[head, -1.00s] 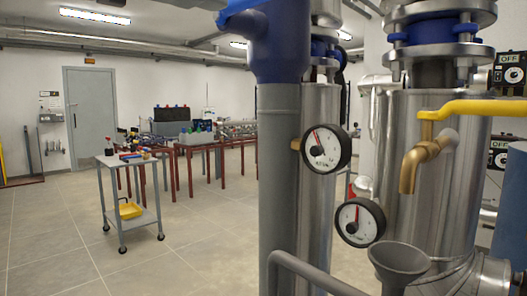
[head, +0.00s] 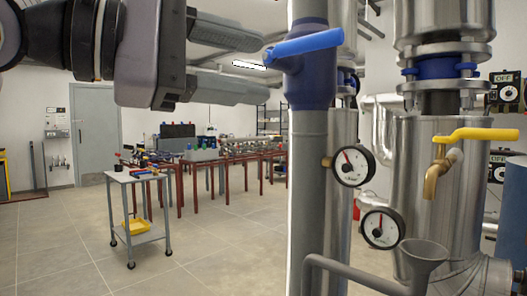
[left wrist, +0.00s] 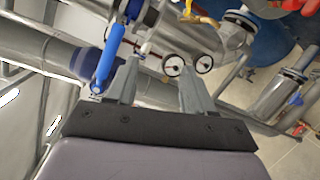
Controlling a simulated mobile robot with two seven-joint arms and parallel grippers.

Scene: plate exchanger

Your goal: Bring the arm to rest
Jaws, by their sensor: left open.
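My left gripper (head: 229,62) reaches in from the upper left of the head view. Its two grey fingers are parted, with nothing between them. The fingers also show in the left wrist view (left wrist: 160,85), open and empty. The blue valve handle (head: 305,44) on the grey pipe (head: 308,160) is just right of the fingertips in the head view, apparently apart from them. In the left wrist view the blue handle (left wrist: 108,55) lies left of the left finger. My right gripper is in neither view.
Two round gauges (head: 354,166) (head: 381,229), a brass tap with a yellow handle (head: 476,135) and a grey funnel (head: 423,255) stand by steel vessels at right.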

